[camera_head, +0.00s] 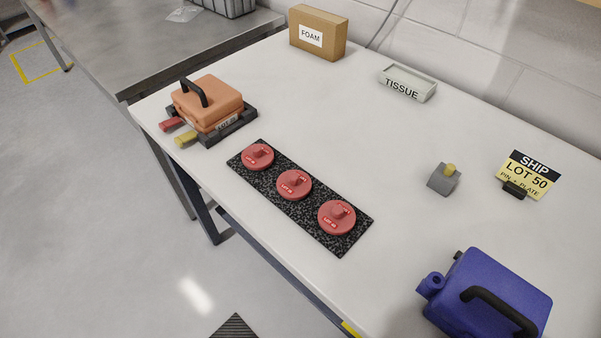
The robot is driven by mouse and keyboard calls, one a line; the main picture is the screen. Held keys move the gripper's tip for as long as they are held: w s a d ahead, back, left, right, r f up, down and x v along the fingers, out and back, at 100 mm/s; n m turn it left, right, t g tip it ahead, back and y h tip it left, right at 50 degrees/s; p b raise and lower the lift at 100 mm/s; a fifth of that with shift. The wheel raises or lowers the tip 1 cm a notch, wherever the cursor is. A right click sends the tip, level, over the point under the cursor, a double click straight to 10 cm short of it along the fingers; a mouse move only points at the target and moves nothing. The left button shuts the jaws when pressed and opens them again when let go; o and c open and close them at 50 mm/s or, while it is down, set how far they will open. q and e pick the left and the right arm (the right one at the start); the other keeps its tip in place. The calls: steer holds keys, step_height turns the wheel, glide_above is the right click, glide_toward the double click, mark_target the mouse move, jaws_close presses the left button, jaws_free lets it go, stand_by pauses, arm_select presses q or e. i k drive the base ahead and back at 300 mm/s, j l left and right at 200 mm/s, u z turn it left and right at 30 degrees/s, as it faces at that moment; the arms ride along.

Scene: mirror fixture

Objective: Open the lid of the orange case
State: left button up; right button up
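The orange case (215,103) stands at the far left end of the white table, with its lid shut. The case sits in a dark base (239,122). A red tab (171,124) and a yellow tab (186,138) stick out at the base's left side. A small label (227,124) is on the case's front, too small to read well. Neither of my grippers is in view.
A speckled black mat (315,216) with three red round pieces lies mid-table. A grey block (443,180), a SHIP sign (530,175), a TISSUE box (408,83) and a FOAM box (318,34) stand farther back. The table around the orange case is clear.

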mark_target(205, 91)
steer(key=k+j, duration=0.1)
steer(key=j, duration=0.35)
steer(key=k+j+u, duration=0.1)
steer(key=j, duration=0.35)
steer(key=k+j+u, duration=0.1)
steer(key=j, duration=0.4)
steer(key=k+j, duration=0.1)
steer(key=j, duration=0.35)
